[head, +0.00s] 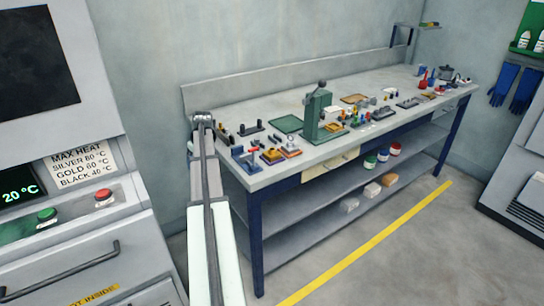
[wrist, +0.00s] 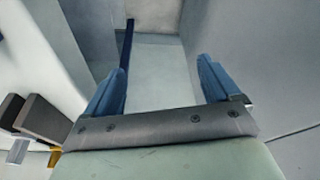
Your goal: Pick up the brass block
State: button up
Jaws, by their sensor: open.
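My gripper (wrist: 160,80) shows in the wrist view as two blue fingers wide apart, with nothing between them. In the head view my arm reaches up from the bottom to the near left end of the workbench (head: 232,181); the fingers cannot be made out there. I cannot single out the brass block with certainty. Several small yellow or orange-brown pieces lie on the bench, among them one near the front left (head: 272,155) and one beside the green press (head: 334,126). No block shows in the wrist view.
A green press (head: 318,115) stands upright among many small parts on the bench. Tubs (head: 370,162) sit on the shelf below. A grey oven cabinet (head: 75,200) stands at the left. The floor beyond the yellow line (head: 370,243) is clear.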

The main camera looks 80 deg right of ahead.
jog(key=s+d+r, duration=0.4)
jog(key=s+r, duration=0.1)
jog(key=r, duration=0.2)
notch_tip(320, 180, up, 11)
jog(key=m+g, duration=0.1)
jog(key=m, duration=0.1)
send_over(272, 149)
jog(key=s+a, duration=0.2)
jog(key=shift+m, duration=0.3)
jog(key=x, duration=1.3)
jog(key=shift+s+a+f, duration=0.1)
jog(key=shift+a+f, duration=0.2)
jog(key=shift+f, duration=0.15)
jog(key=c, duration=1.5)
jog(key=shift+c, duration=0.3)
jog(key=shift+r, duration=0.15)
